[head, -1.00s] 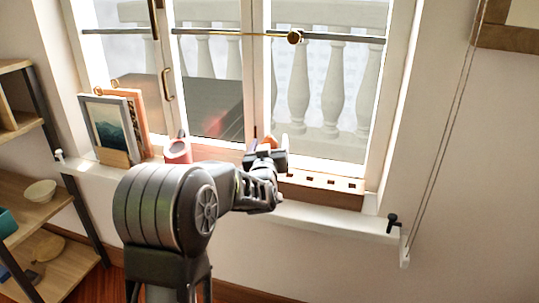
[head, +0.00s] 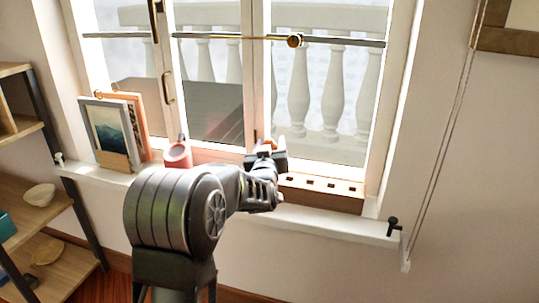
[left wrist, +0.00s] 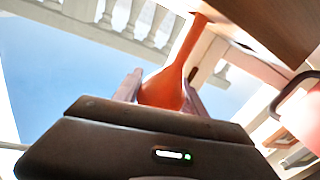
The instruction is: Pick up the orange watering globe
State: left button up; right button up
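The orange watering globe (left wrist: 163,88) shows in the left wrist view with its round bulb between the two fingers of my left gripper (left wrist: 164,94). The fingers appear to touch the bulb on both sides. Its thin stem runs up and right in that picture to the edge of a wooden block; I cannot tell whether the tip sits in a hole. In the head view my left gripper (head: 266,151) is at the windowsill, at the left end of the block, and largely hides the globe. My right gripper is not in view.
The wooden block with holes (head: 325,199) lies on the white windowsill (head: 340,223). A pinkish-red mug (head: 177,155) stands left of my gripper, with framed pictures (head: 110,132) further left. A window latch (head: 393,226) is at the right end. Glass panes stand behind.

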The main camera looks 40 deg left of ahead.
pick_arm(q)
jog(key=c, duration=1)
jog(key=shift+o, duration=0.2)
jog(key=shift+r, duration=0.1)
notch_tip(320, 180, up, 8)
jog(key=p, duration=0.3)
jog(key=f+p+v, duration=0.1)
jog(key=p+v, duration=0.3)
jog(key=v, duration=1.4)
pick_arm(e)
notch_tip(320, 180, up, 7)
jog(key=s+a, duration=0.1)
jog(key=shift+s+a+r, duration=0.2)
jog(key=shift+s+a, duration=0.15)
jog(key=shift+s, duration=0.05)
pick_arm(q)
jog(key=shift+f, duration=0.15)
